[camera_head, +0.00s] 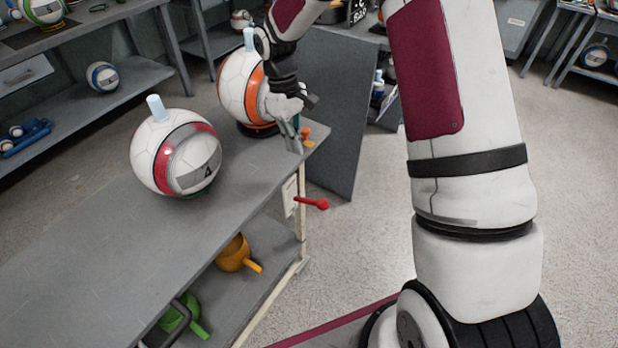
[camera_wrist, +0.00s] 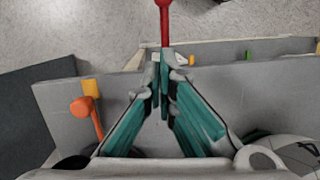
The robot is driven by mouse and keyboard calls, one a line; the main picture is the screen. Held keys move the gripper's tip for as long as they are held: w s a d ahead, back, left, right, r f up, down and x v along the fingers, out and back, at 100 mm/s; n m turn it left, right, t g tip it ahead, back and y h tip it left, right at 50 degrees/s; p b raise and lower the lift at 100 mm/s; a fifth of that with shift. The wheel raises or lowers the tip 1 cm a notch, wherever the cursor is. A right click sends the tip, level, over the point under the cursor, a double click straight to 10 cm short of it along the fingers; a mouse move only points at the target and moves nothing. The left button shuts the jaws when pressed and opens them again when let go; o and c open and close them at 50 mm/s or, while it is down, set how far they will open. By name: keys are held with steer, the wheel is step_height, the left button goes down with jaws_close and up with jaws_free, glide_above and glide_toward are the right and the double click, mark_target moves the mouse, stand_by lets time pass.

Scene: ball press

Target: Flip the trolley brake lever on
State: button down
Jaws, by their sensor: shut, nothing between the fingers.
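The trolley (camera_head: 100,235) is a grey-topped bench with a lower shelf. A red lever (camera_head: 315,203) with a round knob sticks out sideways from a pale plate on its right side. The same red lever (camera_wrist: 164,25) shows in the wrist view, beyond the fingertips at the top. My gripper (camera_head: 294,140) is above the far right part of the trolley top, apart from the lever and higher than it. In the wrist view its fingers (camera_wrist: 163,80) are together and empty, and they hide part of the trolley edge.
A white ball with a red band (camera_head: 175,155) and one with an orange band (camera_head: 243,92) stand on the top. A small orange lever (camera_wrist: 84,108) stands near my fingers. Yellow (camera_head: 234,254) and green (camera_head: 180,318) items lie on the shelf.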

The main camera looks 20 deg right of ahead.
glide_toward(310, 202)
step_height(310, 202, down, 3)
steer(key=w, duration=0.2)
steer(key=s+d+f, duration=0.1)
steer(key=s+f, duration=0.1)
steer(key=shift+s+d+f+p, duration=0.15)
steer(key=shift+s+d+p, duration=0.15)
steer(key=shift+d+p, duration=0.1)
